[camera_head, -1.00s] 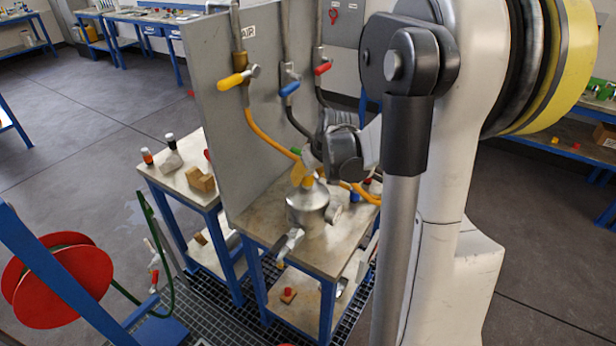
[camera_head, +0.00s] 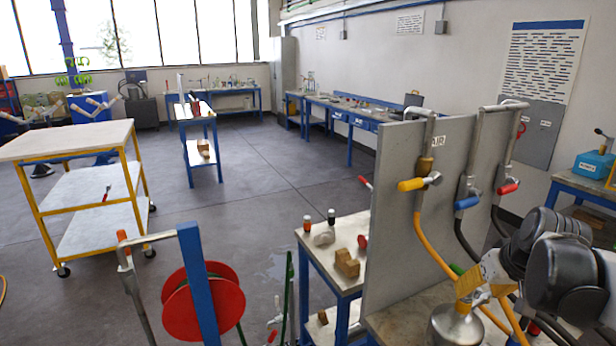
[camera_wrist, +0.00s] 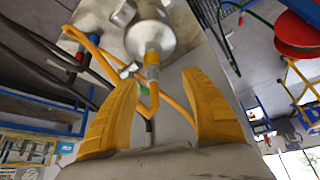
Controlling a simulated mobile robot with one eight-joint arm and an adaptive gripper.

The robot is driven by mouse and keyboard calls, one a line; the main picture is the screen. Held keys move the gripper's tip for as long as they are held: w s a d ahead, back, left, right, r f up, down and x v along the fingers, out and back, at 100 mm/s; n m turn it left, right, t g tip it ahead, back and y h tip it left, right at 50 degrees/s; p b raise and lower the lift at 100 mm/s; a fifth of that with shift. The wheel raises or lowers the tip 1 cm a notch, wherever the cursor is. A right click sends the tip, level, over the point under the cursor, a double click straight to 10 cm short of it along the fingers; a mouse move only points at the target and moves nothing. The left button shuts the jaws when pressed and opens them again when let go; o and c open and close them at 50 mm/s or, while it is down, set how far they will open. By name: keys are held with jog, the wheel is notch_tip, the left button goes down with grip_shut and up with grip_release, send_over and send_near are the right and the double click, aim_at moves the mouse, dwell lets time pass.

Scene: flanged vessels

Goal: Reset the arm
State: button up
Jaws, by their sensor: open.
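My gripper (camera_head: 482,284) is open, with its yellow fingers just above and beside the top of a metal flanged vessel (camera_head: 455,326) at the lower right of the head view. In the wrist view the two fingers of my gripper (camera_wrist: 162,78) are spread wide apart. The vessel (camera_wrist: 152,38) shows beyond them, its neck in line with the gap. Nothing is held between the fingers. Whether a finger touches the vessel, I cannot tell. My dark grey wrist and arm fill the lower right corner of the head view, and the rest of the arm is out of frame.
An upright grey panel (camera_head: 410,200) with yellow, blue and red valve handles stands right behind the vessel. Orange and black hoses hang close to my gripper. A red hose reel (camera_head: 203,302) and a yellow trolley (camera_head: 75,185) stand left. Open floor lies in the middle.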

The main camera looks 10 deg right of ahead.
jog(key=s+a, duration=0.4)
jog(key=a, duration=0.3)
jog(key=s+a+f+n+t+b, duration=0.1)
jog(key=s+a, duration=0.2)
jog(key=a, duration=0.5)
jog(key=s+a+f+n+y, duration=0.1)
jog(key=s+a, duration=0.3)
jog(key=a, duration=0.4)
jog(key=shift+s+f+b, duration=0.25)
jog(key=shift+s+b, duration=0.05)
